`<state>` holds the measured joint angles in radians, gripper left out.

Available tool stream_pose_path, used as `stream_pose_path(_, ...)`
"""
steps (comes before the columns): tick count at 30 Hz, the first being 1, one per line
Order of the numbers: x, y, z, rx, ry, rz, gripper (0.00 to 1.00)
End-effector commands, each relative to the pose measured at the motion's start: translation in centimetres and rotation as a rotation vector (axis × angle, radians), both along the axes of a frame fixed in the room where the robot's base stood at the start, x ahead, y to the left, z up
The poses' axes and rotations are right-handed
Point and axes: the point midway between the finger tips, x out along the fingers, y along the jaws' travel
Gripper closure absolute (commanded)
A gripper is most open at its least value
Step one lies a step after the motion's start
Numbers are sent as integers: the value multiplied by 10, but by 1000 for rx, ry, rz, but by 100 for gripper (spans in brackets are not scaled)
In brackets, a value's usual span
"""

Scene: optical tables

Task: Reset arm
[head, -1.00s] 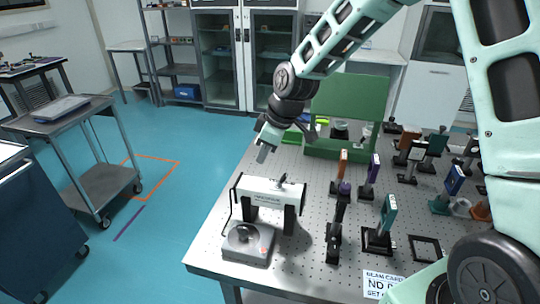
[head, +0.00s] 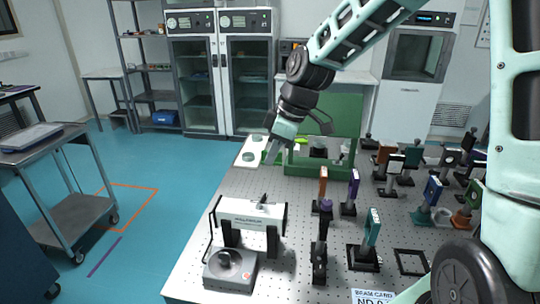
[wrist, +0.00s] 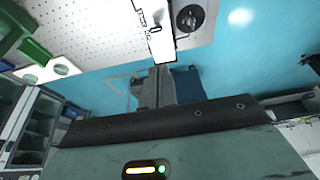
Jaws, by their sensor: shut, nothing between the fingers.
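My arm reaches in from the upper right in the head view. It hangs down so that my gripper (head: 270,152) is above the far left corner of the perforated optical table (head: 200,250). The gripper is shut and empty, apart from the things on the table. In the wrist view the closed fingers (wrist: 158,85) point away from the camera, with blue floor and the table edge beyond. Exact height above the table cannot be told.
A white and black instrument (head: 250,214) and a grey round-topped device (head: 230,268) stand at the table's near left. A green panel (head: 335,122) stands behind. Several optic mounts fill the right. A metal cart (head: 60,205) stands left; blue floor between is clear.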

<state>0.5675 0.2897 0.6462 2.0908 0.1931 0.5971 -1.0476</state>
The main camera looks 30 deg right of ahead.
Motion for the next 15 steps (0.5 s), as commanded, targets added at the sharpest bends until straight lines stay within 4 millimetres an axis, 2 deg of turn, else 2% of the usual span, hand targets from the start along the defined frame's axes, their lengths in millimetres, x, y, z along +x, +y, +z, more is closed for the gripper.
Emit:
stream_pose_path(8, 0, 0, 0, 0, 0, 0, 100)
stream_pose_path(10, -3, 6, -1, -2, 7, 0, 100)
stream_pose_path(13, -19, 25, -4, -14, 34, 0, 100)
stream_pose_path(15, -39, 46, -7, -28, 68, -8, 100)
